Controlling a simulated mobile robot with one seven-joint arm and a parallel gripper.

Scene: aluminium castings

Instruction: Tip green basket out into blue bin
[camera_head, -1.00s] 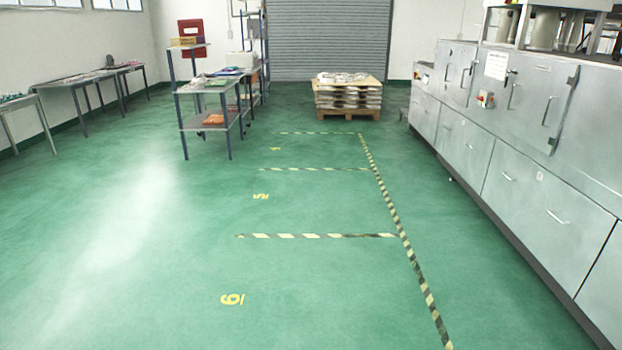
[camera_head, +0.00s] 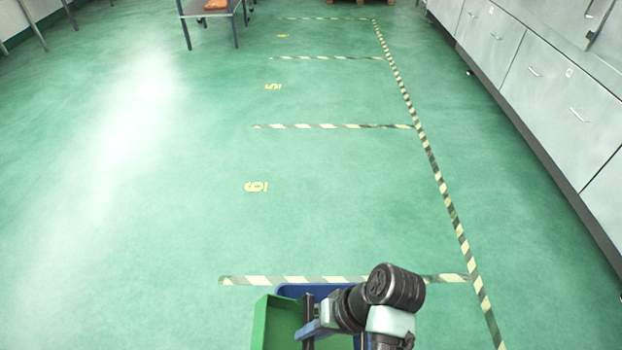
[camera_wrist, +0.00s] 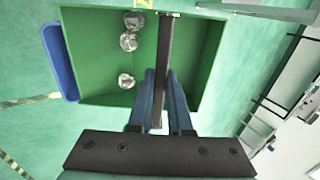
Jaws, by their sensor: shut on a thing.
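The green basket (camera_head: 282,322) shows at the bottom edge of the head view, partly cut off and partly behind my arm. In the wrist view the green basket (camera_wrist: 100,84) fills the middle, with several shiny metal castings (camera_wrist: 128,41) inside near its left side. My gripper (camera_wrist: 160,100) is shut on the dark bar that runs across the basket's opening. The blue bin (camera_wrist: 59,62) shows beside the basket at the left of the wrist view. In the head view the blue bin (camera_head: 290,290) is just behind the basket, mostly hidden by it and my arm.
Grey cabinets (camera_head: 545,90) line the right side. A table with a lower shelf (camera_head: 210,8) holding an orange thing stands at the far left. Striped floor tape (camera_head: 440,180) marks bays on the green floor, which is clear ahead and to the left.

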